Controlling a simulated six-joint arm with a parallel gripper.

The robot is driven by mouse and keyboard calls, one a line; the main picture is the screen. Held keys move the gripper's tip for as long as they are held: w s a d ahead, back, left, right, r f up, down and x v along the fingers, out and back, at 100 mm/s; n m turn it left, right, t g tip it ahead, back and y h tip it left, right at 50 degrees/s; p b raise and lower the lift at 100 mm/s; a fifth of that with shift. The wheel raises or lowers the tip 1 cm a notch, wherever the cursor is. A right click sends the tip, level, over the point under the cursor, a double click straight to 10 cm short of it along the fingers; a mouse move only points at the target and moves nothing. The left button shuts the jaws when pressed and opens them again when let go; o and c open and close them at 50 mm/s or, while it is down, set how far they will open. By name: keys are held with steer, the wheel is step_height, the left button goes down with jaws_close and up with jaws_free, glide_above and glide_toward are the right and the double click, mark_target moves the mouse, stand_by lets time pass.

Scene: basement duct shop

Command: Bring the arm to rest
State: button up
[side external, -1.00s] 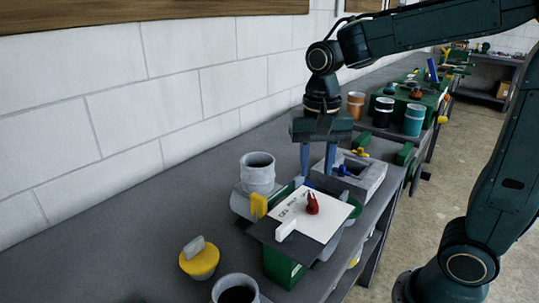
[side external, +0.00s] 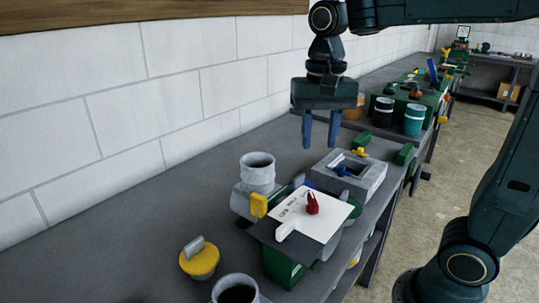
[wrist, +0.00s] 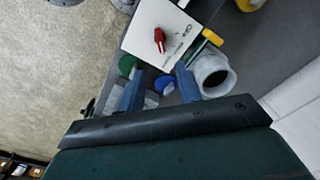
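My gripper (side external: 320,141) hangs in the air above the bench, its two blue fingers apart with nothing between them. It points down, above and behind the white panel (side external: 318,220) with the red knob (side external: 312,203). In the wrist view the blue fingers (wrist: 158,88) are also spread and empty, with the white panel (wrist: 155,35) and its red knob (wrist: 160,41) beyond them. The gripper touches nothing that I can see.
A grey cup (side external: 257,175) stands left of the white panel, and a grey square box (side external: 350,176) with a blue knob is behind it. A yellow-capped part (side external: 200,262) is at the front left. Black (side external: 383,112) and teal (side external: 414,120) cups stand farther back. The wall (side external: 150,100) borders the bench.

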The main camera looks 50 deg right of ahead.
steer(key=s+f+n+t, duration=0.4)
steer(key=s+n+t, duration=0.1)
steer(key=s+n, duration=0.4)
steer(key=shift+s+t, duration=0.3)
steer(key=shift+s, duration=0.95)
steer(key=shift+r, duration=0.1)
steer(key=shift+c, duration=0.2)
